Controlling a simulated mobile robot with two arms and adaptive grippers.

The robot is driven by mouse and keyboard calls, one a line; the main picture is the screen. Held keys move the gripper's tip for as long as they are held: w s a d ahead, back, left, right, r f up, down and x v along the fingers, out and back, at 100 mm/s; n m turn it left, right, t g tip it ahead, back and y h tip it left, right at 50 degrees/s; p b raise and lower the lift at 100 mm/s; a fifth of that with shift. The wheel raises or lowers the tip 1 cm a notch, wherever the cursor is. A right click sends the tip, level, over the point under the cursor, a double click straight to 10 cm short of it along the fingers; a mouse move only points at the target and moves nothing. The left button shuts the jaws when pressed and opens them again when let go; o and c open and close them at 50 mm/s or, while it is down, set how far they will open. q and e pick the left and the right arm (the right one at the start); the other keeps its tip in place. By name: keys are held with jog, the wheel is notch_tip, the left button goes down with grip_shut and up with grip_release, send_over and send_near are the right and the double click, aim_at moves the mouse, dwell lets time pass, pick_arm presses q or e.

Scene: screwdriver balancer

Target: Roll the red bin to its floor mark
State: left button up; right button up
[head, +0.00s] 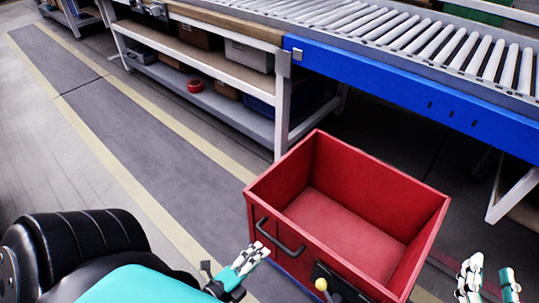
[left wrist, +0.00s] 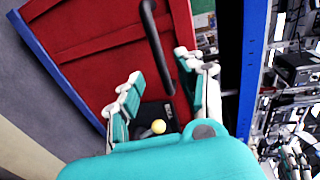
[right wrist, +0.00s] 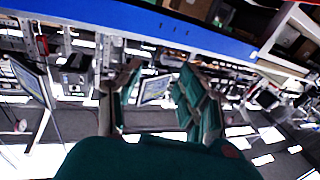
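The red bin (head: 345,165) stands upright and looks empty, beside the conveyor in the head view. Its red wall (left wrist: 95,60) fills much of the left wrist view. A black bar handle (head: 279,237) is on its near left wall; the handle (left wrist: 157,45) also shows in the left wrist view. My left gripper (head: 262,252) is open, its fingertips just below the handle and not closed around it. My right gripper (head: 490,280) is open and empty, right of the bin. I cannot make out which floor marking is the bin's mark.
A roller conveyor with a blue side rail (head: 400,88) runs behind the bin. A shelf bench (head: 215,65) with boxes stands at the back left. A dark floor lane (head: 130,130) with yellowish edge lines lies clear at left. A yellow knob (head: 321,284) sits by the bin's near wall.

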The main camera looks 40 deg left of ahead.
pick_arm(q)
jog(key=shift+v, duration=1.9)
